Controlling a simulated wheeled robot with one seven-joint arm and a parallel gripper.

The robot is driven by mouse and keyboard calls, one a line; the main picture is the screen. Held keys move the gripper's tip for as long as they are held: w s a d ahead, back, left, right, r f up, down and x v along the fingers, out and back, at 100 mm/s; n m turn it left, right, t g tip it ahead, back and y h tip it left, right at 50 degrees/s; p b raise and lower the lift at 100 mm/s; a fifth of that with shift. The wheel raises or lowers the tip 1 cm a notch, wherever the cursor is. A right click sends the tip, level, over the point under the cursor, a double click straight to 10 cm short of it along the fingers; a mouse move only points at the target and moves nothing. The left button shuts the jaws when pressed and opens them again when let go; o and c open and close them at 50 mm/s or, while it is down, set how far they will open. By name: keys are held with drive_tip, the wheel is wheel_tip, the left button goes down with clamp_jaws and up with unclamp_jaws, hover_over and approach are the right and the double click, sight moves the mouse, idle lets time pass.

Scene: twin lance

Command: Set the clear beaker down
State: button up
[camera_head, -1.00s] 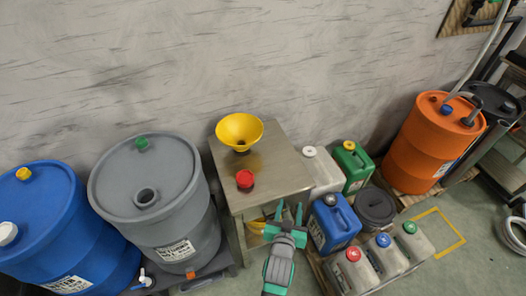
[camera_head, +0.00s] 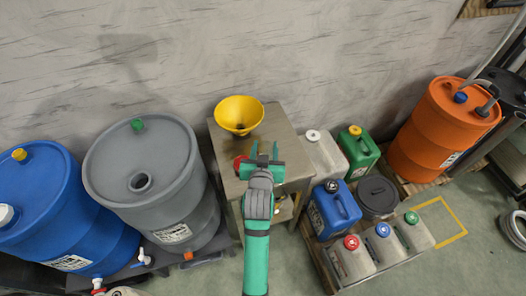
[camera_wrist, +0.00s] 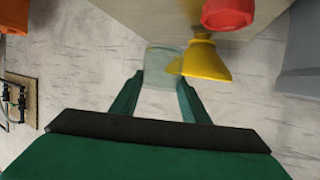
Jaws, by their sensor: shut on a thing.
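The clear beaker (camera_wrist: 160,62) is between my gripper's fingertips in the wrist view, see-through and faint. My gripper (camera_wrist: 161,82) is shut on it. In the head view my gripper (camera_head: 264,152) is over the steel table (camera_head: 283,133), near its middle. The beaker cannot be made out there. Whether the beaker touches the table top cannot be told.
A yellow funnel (camera_head: 239,114) stands at the table's back left, close to the beaker in the wrist view. A red object (camera_head: 239,163) is left of my gripper, partly hidden. A grey drum (camera_head: 142,176) stands left, several canisters (camera_head: 335,211) right.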

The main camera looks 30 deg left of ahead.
sight(263, 151)
drive_tip(key=w+a+f, duration=0.1)
drive_tip(key=w+f, duration=0.1)
drive_tip(key=f, duration=0.1)
drive_tip(key=w+a+f, duration=0.1)
drive_tip(key=f, duration=0.1)
drive_tip(key=shift+w+a+f, duration=0.25)
drive_tip(key=shift+w+a, duration=0.05)
drive_tip(key=shift+w+a+f, duration=0.1)
drive_tip(key=shift+w+f, duration=0.05)
drive_tip(key=shift+f, duration=1.5)
drive_tip(key=shift+f, duration=0.15)
drive_tip(key=o, duration=1.1)
drive_tip(key=shift+o, duration=0.2)
